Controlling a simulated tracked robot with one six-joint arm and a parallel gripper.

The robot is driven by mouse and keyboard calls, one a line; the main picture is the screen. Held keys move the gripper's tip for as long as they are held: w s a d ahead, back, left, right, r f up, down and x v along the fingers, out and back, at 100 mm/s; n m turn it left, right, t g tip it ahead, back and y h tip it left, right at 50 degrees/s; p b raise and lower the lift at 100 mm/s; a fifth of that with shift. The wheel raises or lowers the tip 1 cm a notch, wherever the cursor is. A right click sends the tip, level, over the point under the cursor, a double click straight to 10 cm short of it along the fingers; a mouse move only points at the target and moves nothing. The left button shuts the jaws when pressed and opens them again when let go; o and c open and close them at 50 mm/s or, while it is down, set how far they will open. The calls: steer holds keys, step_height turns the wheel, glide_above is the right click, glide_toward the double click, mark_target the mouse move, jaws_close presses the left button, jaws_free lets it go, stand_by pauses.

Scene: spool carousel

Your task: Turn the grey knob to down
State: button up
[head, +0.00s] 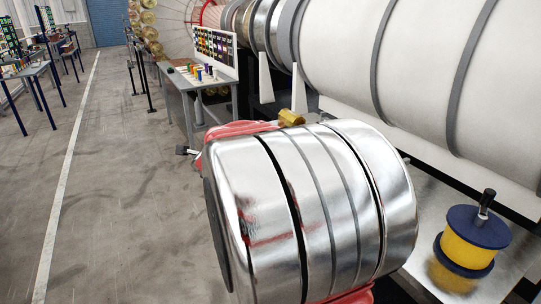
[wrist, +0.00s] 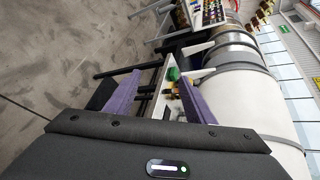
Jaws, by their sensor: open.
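I cannot make out the grey knob for certain in either view. In the wrist view, my gripper (wrist: 160,78) is open, its two purple fingers spread with nothing between them that I can see held. Beyond the fingers is a narrow pale surface with a green round part (wrist: 174,74) and small brown and dark parts beside it. These parts lie close to the right finger in the picture, but I cannot tell if it touches them.
A yellow spool with blue flanges (head: 469,241) stands on a metal surface at the lower right. A huge white drum (head: 420,70) runs along the upper right. A bench (head: 187,84) with small coloured items stands behind.

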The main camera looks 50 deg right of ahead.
steer(key=s+a+r+n+t+y, duration=0.15)
steer(key=a+n+y, duration=0.25)
steer(key=a+n, duration=0.65)
steer(key=s+a+f+n+g+y, duration=0.15)
steer(key=a+n+y, duration=0.35)
steer(key=a, duration=1.1)
steer(key=s+a+f+n+g, duration=0.2)
steer(key=s+a+n, duration=0.3)
steer(key=s+n, duration=0.3)
steer(key=s+a+f+n+g, duration=0.2)
steer(key=s+a+n, duration=0.3)
steer(key=s+n, duration=0.3)
steer(key=s+f, duration=0.1)
steer(key=s, duration=0.3)
steer(key=shift+s+a+f, duration=0.35)
steer(key=shift+s, duration=0.05)
steer(key=shift+n, duration=0.25)
steer(key=shift+c, duration=0.2)
